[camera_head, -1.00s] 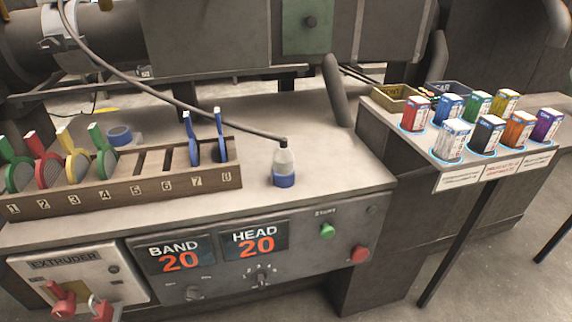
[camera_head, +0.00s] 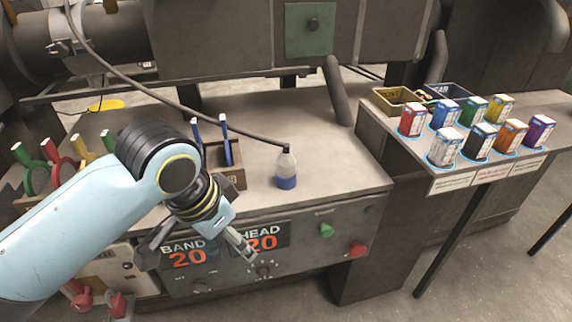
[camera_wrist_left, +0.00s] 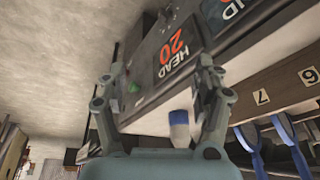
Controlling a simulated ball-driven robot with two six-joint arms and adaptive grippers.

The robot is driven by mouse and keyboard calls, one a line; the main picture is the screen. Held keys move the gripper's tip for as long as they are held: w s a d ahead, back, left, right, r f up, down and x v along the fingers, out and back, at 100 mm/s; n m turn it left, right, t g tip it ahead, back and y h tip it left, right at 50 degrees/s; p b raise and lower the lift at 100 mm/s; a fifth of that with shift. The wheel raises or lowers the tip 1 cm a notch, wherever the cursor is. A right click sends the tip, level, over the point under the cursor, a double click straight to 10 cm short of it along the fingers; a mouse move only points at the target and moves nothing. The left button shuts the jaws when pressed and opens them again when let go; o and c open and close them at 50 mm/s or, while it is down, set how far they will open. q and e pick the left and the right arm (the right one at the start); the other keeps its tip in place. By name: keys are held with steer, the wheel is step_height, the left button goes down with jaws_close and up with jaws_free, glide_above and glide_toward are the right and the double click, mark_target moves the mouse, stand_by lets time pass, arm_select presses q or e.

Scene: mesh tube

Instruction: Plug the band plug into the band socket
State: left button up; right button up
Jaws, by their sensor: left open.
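A white bottle-shaped piece with a blue base (camera_head: 287,170) stands upright on the bench, with a grey cable reaching its top. It also shows in the left wrist view (camera_wrist_left: 179,128), beyond my fingers. I cannot tell whether it is the band plug. Red connector-like parts (camera_head: 82,298) sit on the extruder panel at lower left; I cannot make out which, if any, is the band socket. My left gripper (camera_head: 198,248) is open and empty, in front of the BAND and HEAD displays (camera_head: 188,256), apart from the white-and-blue piece. In the left wrist view its fingers (camera_wrist_left: 162,95) are spread.
A numbered wooden rack (camera_head: 228,178) with coloured tools stands on the bench, partly behind my left arm. A side table (camera_head: 385,120) at right holds several coloured boxes and two bins (camera_head: 398,100). A green button (camera_head: 327,230) and red button (camera_head: 357,249) stick out of the front panel.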

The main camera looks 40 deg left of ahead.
arm_select(q)
steer(key=w+a+r+m, duration=0.1)
steer(key=w+a+r, duration=0.1)
steer(key=w+r, duration=0.5)
steer(key=h, duration=0.2)
glide_toward(284, 162)
steer(key=shift+w+a+f+m, duration=0.2)
steer(key=shift+a+f, duration=0.05)
steer(key=shift+f, duration=0.2)
steer(key=shift+w+a+f+m, duration=0.2)
steer(key=shift+a+f, duration=0.1)
steer(key=shift+f, duration=0.15)
steer(key=x, duration=0.5)
steer(key=shift+w+f, duration=0.25)
steer(key=shift+f, duration=0.1)
steer(key=shift+d+b+x, duration=0.15)
steer(key=shift+b+x, duration=0.05)
steer(key=shift+x, duration=1.1)
steer(key=shift+d+b+x, duration=0.15)
steer(key=shift+b+x, duration=0.05)
steer(key=shift+x, duration=1.15)
steer(key=shift+r, duration=0.15)
